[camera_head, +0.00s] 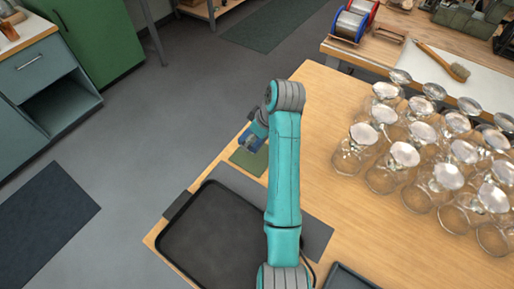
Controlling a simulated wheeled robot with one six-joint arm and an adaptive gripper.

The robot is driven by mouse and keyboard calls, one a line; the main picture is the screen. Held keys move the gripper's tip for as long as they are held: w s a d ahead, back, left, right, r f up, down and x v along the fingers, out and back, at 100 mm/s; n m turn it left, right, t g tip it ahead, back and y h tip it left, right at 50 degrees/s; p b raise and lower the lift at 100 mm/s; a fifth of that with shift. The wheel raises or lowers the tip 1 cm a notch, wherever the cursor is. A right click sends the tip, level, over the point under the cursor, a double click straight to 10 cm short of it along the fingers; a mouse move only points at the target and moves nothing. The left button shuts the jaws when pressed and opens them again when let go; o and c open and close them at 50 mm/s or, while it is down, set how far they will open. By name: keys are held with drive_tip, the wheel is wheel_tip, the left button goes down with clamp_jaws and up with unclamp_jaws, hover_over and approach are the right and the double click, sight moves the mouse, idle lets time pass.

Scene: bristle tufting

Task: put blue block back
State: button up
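A small blue block (247,141) shows near the left edge of the wooden table, just beyond a green square pad (247,161). My teal arm reaches out over the table, and my gripper (254,135) is at the blue block, partly hidden behind my own wrist. The fingers are too small and covered to tell whether they are open or shut on the block. I cannot tell whether the block rests on the pad or is held above it.
A black tray (215,240) lies on a grey mat (318,238) at the near left. A brush (445,62) and wire spools (350,22) are on the back bench.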

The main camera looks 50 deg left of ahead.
drive_tip(key=shift+f, duration=3.5)
drive_tip(key=shift+f, duration=0.1)
drive_tip(key=o, duration=1)
drive_tip(key=shift+o, duration=0.2)
drive_tip(key=v, duration=1.2)
